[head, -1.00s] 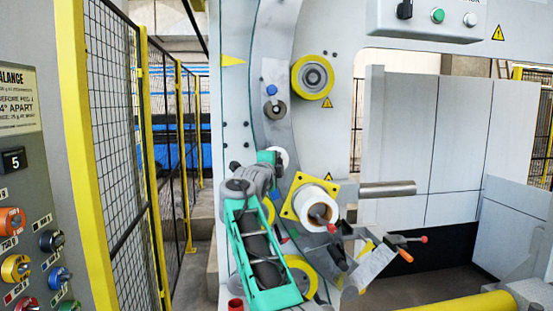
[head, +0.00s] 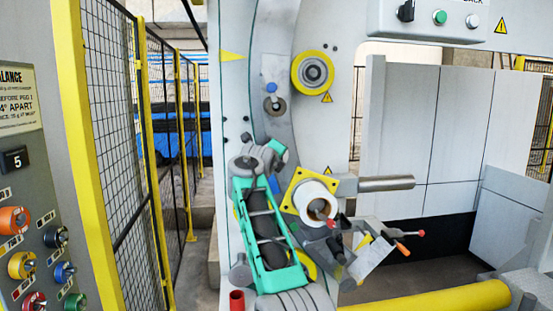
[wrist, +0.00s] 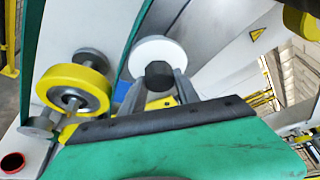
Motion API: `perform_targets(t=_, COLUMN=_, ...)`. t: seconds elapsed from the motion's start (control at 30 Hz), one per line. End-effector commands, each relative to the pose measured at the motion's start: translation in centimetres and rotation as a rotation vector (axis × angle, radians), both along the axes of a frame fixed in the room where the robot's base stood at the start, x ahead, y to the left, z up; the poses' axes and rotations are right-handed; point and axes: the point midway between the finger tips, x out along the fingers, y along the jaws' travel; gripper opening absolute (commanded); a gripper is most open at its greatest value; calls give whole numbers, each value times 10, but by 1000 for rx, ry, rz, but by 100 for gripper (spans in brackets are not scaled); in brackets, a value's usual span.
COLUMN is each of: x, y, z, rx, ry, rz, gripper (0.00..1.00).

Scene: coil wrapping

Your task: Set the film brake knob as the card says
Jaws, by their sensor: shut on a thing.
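The film brake knob looks like a dark, faceted knob (wrist: 159,75) in front of a round white disc (wrist: 157,50) in the wrist view. My gripper (wrist: 159,84) has its two grey fingers on either side of the knob and is shut on it. I see no pointer or scale marks on the disc. No card with a readable brake setting shows; a tilted pale plate (head: 368,258) stands at the lower middle, too small to read.
A white roll (head: 312,203) on a yellow square plate and a steel bar (head: 386,183) stick out right of my arm. A yellow wheel (head: 314,72) sits above. A panel with coloured knobs (head: 22,265) and a mesh fence (head: 120,90) stand at left.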

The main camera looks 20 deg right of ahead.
Motion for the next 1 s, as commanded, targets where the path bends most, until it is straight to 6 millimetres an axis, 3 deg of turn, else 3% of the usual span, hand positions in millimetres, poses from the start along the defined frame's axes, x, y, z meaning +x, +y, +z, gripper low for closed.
perform_targets(t=0.37, x=0, y=0, z=0, rx=6, ry=-2, rz=-1, gripper=0)
perform_targets(t=0.4, x=0, y=0, z=0, rx=6, ry=-2, rz=-1, gripper=40)
perform_targets(t=0.63, x=0, y=0, z=0, rx=5, ry=-2, rz=-1, gripper=59)
perform_targets(t=0.87, x=0, y=0, z=0, rx=5, ry=-2, rz=-1, gripper=59)
perform_targets(t=1.0, x=-11, y=8, z=-1, rx=4, ry=-4, rz=1, gripper=59)
